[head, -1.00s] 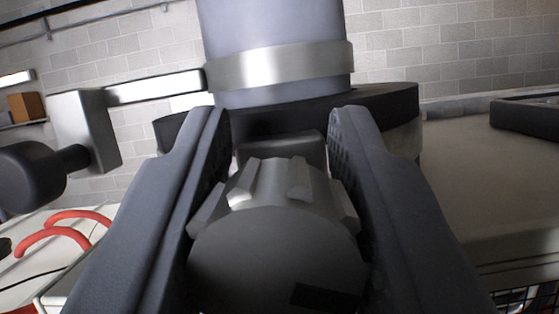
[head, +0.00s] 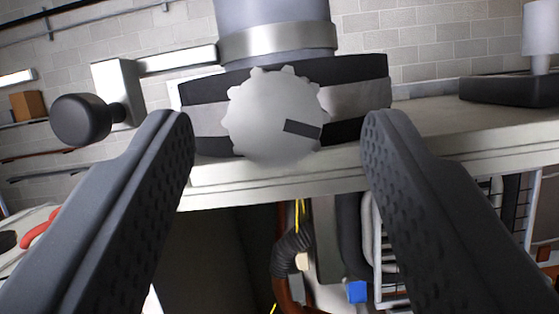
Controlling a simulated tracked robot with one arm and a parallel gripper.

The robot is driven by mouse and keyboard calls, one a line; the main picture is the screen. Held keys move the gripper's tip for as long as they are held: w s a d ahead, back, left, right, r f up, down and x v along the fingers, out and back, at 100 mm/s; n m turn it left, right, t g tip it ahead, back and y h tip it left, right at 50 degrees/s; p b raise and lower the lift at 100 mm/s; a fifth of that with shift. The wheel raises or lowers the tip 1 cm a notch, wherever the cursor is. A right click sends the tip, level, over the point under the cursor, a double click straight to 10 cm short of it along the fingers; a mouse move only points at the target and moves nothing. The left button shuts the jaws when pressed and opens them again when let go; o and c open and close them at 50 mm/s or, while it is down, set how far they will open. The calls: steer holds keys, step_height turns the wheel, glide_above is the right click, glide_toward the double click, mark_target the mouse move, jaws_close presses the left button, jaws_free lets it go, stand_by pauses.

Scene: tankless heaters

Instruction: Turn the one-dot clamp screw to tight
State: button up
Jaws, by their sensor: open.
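A grey, round clamp screw knob (head: 270,112) with a notched rim is in the upper middle of the head view, face toward me. A dark bar mark on its face points right and slightly down. No dot marking can be made out on it. It sits on the front of a black and silver clamp band (head: 357,100) around a grey pipe (head: 275,12). My gripper (head: 280,130) is open, with one textured finger left and one right of the knob, both apart from it and nearer to me.
A lever with a black ball end (head: 84,119) sticks out left of the pipe. A pale ledge (head: 275,175) runs below the knob. Under it are a corrugated hose (head: 292,252), a blue fitting (head: 357,291) and a wire rack. A dark block (head: 510,90) stands at right.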

steer(key=b+v, duration=0.2)
steer(key=v, duration=0.6)
steer(key=shift+s+f+b, duration=0.2)
steer(key=shift+s+b, duration=0.1)
steer(key=shift+b, duration=0.1)
steer(key=s+f+n+g+b, duration=0.1)
steer(key=s+f+g+b, duration=0.2)
steer(key=f, duration=1.1)
steer(key=s+f+n+g+b, duration=0.1)
steer(key=s+f+g+b, duration=0.3)
steer(key=s+f+b, duration=0.6)
step_height(320, 180, down, 4)
steer(key=shift+f+b, duration=0.1)
steer(key=shift+b, duration=0.7)
steer(key=shift+d, duration=0.1)
